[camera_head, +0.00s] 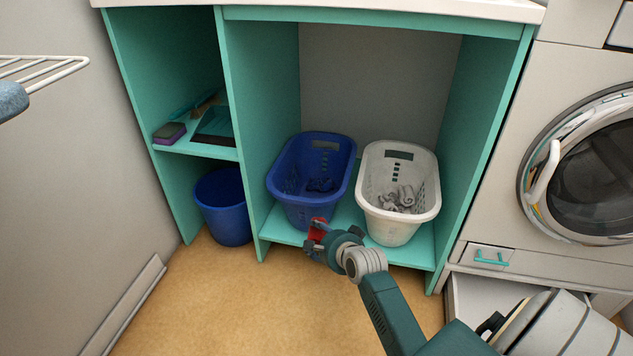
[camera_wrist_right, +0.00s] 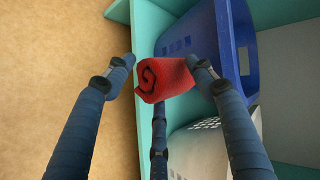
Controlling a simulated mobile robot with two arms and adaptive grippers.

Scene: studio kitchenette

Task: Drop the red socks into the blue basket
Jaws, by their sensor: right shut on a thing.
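The rolled red socks (camera_head: 318,227) are at the tips of my right gripper (camera_head: 314,242), which is shut on them. In the right wrist view the red socks (camera_wrist_right: 165,79) show as a roll among the fingers of the gripper (camera_wrist_right: 160,82). The blue basket (camera_head: 304,212) stands on the low shelf at left, with dark blue cloth inside. The socks appear in front of its near end, outside its opening. The blue basket's wall (camera_wrist_right: 238,45) also shows in the wrist view. My left gripper is not in view.
A white basket (camera_head: 397,229) with grey-white cloth stands right of the blue one. A round blue bin (camera_head: 222,215) stands in the left bay. Teal panels (camera_head: 268,120) frame the bay. A washing machine (camera_head: 530,100) is at right. The floor in front is clear at left.

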